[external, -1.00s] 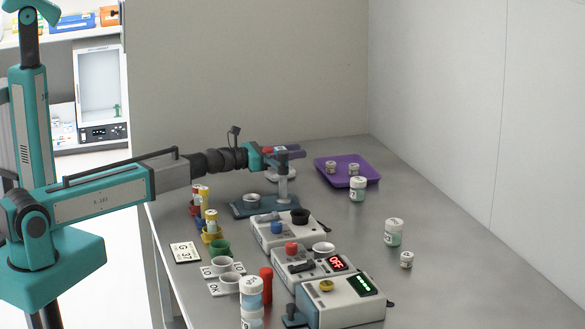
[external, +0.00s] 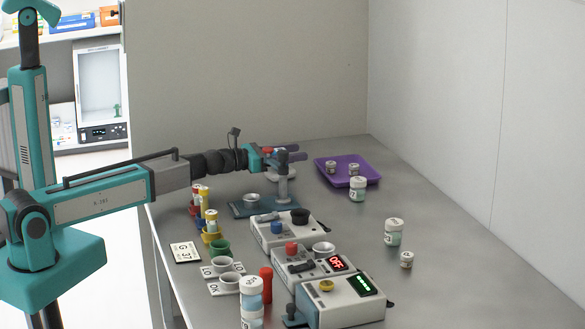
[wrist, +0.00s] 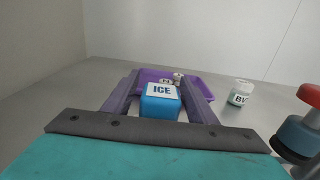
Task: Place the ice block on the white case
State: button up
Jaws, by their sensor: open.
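The ice block (wrist: 160,101) is a blue cube with a white label reading ICE. In the wrist view it sits between the two purple fingers of my gripper (wrist: 158,88), which are open on either side of it. Whether a finger touches it, I cannot tell. In the external view my gripper (external: 295,154) is over the far part of the table, and I cannot make out the block there. Several white box-shaped devices (external: 340,301) stand in a row nearer the camera; which one is the white case is unclear.
A purple tray (external: 373,182) with small jars lies beyond my gripper. A grey post (external: 284,190) on a dark blue base stands close by my gripper. Labelled jars (external: 393,233) stand on the right. The table between tray and right wall is clear.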

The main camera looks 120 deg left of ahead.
aim_at(273, 154)
jog(key=shift+r, duration=0.2)
jog(key=shift+v, duration=4.75)
jog(key=shift+s+d+r+p, duration=0.1)
jog(key=shift+r+p, duration=0.05)
jog(key=shift+p, duration=0.4)
jog(key=shift+p+v, duration=1.1)
jog(key=shift+p, duration=0.3)
